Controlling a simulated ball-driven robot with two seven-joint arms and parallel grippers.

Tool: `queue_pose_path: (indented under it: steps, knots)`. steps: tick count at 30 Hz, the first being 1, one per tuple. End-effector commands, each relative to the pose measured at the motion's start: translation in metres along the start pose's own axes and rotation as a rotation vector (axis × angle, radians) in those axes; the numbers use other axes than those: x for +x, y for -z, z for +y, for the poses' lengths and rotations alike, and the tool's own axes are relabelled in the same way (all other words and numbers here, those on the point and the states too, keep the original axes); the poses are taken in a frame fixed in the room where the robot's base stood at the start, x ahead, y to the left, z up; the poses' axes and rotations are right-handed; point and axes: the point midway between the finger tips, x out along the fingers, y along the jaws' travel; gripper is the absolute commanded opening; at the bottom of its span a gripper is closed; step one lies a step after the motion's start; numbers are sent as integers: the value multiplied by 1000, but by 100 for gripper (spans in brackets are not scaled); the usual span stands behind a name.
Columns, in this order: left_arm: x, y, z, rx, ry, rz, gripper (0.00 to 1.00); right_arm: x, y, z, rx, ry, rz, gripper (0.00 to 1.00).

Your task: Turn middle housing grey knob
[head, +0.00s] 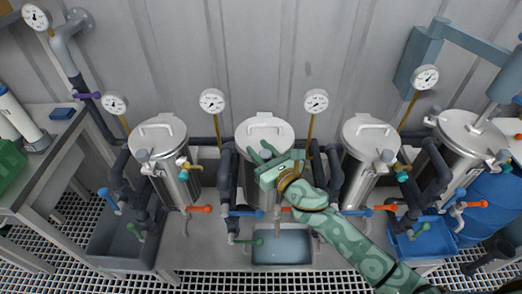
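The middle housing (258,131) is a metal cylinder with a pale lid and a handle on top. My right gripper (261,153) reaches in from the lower right on a green patterned arm and is over the front of this housing, at its lid edge. Its two fingers point up and away with a gap between them, and nothing shows in the gap. I cannot make out the middle housing's grey knob; the gripper covers that area. Whether the fingers touch anything cannot be told. My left gripper is not in view.
A left housing (158,131) and a right housing (370,132) stand on either side. Dark pipes with blue, orange and green levers run between them. Pressure gauges (211,101) rise behind. A water-filled basin (283,251) lies below the middle housing.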

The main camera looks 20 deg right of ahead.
Motion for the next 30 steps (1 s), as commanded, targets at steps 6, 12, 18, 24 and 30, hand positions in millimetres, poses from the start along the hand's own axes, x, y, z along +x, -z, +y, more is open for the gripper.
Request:
queue_pose_path:
  steps: [6, 12, 18, 24, 30]
  knots:
    - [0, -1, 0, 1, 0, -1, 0, 0, 0, 0, 0, -1, 0, 7]
    - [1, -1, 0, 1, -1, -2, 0, 0, 0, 0, -3, -30, 0, 8]
    - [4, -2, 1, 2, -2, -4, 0, 0, 1, 1, -6, -126, 1, 7]
    - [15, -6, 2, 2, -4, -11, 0, 0, 3, 3, -7, -288, 2, 8]
    - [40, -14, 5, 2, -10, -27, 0, -1, 7, 6, -5, -478, 3, 8]
